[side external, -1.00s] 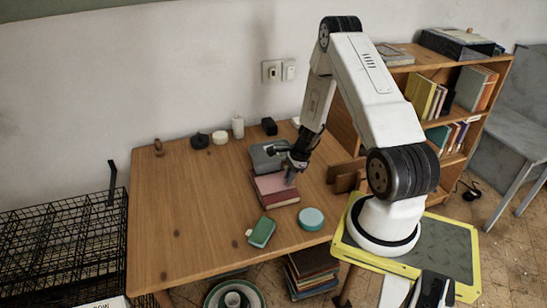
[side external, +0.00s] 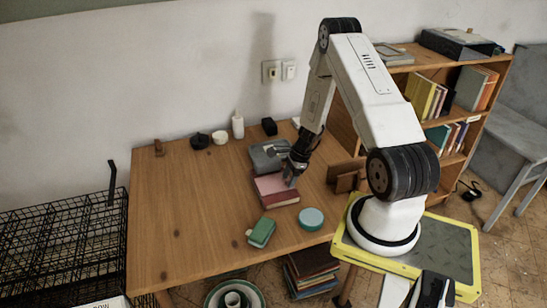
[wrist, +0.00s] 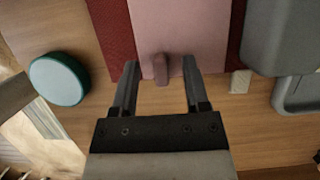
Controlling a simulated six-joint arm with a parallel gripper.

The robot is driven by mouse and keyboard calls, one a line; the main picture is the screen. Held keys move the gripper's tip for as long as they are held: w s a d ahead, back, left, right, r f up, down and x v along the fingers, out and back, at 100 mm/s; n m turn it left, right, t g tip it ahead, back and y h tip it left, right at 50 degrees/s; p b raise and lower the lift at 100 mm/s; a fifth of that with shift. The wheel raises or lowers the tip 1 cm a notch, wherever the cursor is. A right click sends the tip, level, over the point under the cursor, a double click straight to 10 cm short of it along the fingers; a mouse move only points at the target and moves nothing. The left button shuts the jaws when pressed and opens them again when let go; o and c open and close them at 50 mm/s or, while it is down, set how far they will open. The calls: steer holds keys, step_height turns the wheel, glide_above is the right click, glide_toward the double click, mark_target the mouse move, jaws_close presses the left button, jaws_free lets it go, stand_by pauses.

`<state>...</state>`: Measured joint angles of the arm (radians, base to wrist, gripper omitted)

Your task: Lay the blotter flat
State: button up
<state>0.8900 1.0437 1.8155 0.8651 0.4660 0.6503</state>
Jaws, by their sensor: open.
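A flat pink piece (side external: 270,183), which looks like the blotter, lies over a dark red book (side external: 283,199) on the desk. In the wrist view the pink piece (wrist: 178,25) has red (wrist: 113,40) showing on both sides. A small brownish-pink knob or tab (wrist: 161,70) stands at its near edge. My gripper (side external: 291,180) is over the pink piece. In the wrist view my gripper's open fingers (wrist: 160,82) are on either side of the knob, with a gap at each side. I cannot tell whether the fingertips touch the pink piece.
A grey object (side external: 262,158) lies just behind the book. A green book (side external: 262,231) and a round teal-sided tin (side external: 311,219) are in front. Small items, including a white bottle (side external: 238,125), line the wall. The desk's left half (side external: 185,215) is clear.

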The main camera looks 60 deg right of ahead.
steer(key=shift+r, duration=0.1)
steer(key=v, duration=0.7)
steer(key=shift+s+r, duration=0.15)
steer(key=shift+r, duration=0.1)
stand_by(0.5)
steer(key=a+r+n+h, duration=0.1)
steer(key=a+r+n, duration=0.4)
steer(key=a+n, duration=0.4)
steer(key=a+r+n+h, duration=0.1)
steer(key=a+r+n, duration=0.4)
steer(key=a+n, duration=0.4)
steer(key=a+r+n, duration=0.5)
steer(key=a+n, duration=0.4)
steer(key=a, duration=0.2)
steer(key=shift+a+r+h, duration=0.2)
steer(key=shift+h, duration=0.2)
steer(key=shift+s, duration=0.1)
